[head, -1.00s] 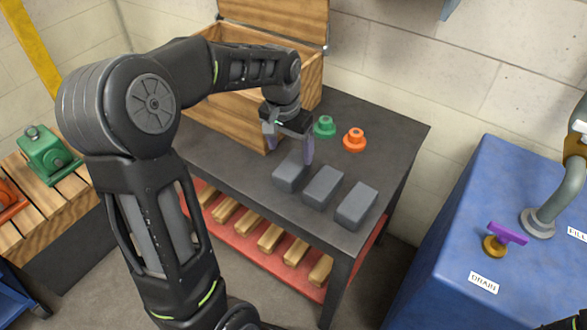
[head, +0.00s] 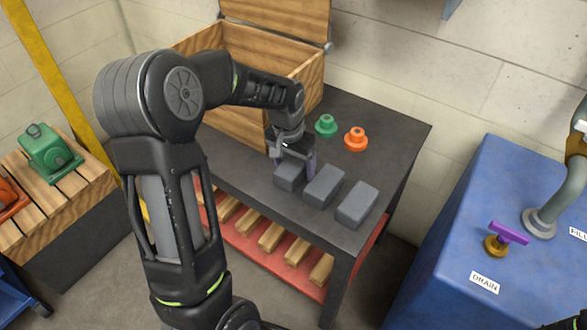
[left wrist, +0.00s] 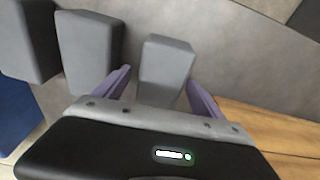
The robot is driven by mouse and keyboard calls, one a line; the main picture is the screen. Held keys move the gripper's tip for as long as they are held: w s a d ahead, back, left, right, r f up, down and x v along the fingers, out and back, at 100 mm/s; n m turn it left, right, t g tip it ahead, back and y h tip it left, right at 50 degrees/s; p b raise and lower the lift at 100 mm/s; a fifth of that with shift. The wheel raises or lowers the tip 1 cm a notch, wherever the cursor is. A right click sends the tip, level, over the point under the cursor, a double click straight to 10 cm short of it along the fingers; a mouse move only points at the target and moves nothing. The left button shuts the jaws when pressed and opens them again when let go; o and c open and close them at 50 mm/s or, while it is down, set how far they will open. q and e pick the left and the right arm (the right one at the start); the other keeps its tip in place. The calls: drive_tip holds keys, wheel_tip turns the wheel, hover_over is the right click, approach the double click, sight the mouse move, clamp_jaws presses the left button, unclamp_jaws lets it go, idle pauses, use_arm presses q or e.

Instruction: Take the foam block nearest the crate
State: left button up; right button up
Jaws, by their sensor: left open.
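Three grey foam blocks stand in a row on the dark table. The block nearest the crate (head: 289,177) is at the left end, with the middle block (head: 323,186) and the far block (head: 357,205) to its right. The wooden crate (head: 232,122) stands open at the back left. My left gripper (head: 294,170) is open over the nearest block. In the left wrist view its two purple fingers (left wrist: 160,88) are spread on either side of the nearest block (left wrist: 166,70). I cannot tell whether they touch it.
A green knob-like part (head: 326,126) and an orange one (head: 355,139) stand behind the blocks. The middle block sits close beside the nearest one. A blue tank (head: 440,240) with a drain valve is at the right. The table's front corner is clear.

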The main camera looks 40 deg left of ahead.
use_arm(q)
drive_tip(key=shift+c, duration=0.2)
idle(0.4)
drive_tip(key=c, duration=1.4)
